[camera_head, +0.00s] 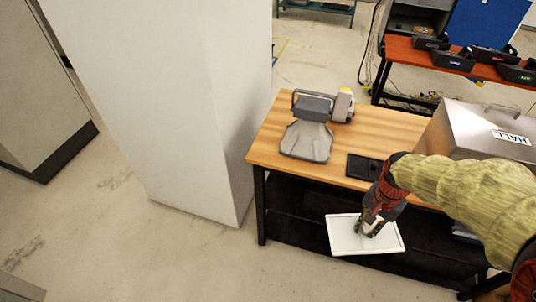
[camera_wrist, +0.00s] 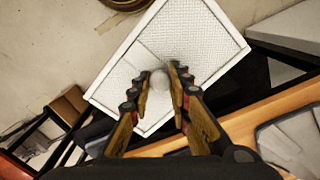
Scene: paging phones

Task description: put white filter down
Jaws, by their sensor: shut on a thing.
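The white filter (camera_head: 345,240) is a flat rectangular panel with a rim, held in front of the wooden table's near edge. In the wrist view its meshed face (camera_wrist: 195,35) fills the upper middle, turned at an angle. My gripper (camera_head: 372,225) is shut on the white filter by a round, pale knob (camera_wrist: 160,80) at its middle. The two fingers (camera_wrist: 162,85) stand on either side of that knob. The filter hangs apart from the tabletop, above the floor or low shelf; its exact height I cannot tell.
The wooden table (camera_head: 265,148) carries a grey device (camera_head: 307,140), a dark flat tray (camera_head: 362,167) and a metal box marked HALL (camera_head: 470,130). A pale pillar (camera_head: 180,100) stands left of the table. A red-brown table with black bins (camera_head: 452,60) stands behind.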

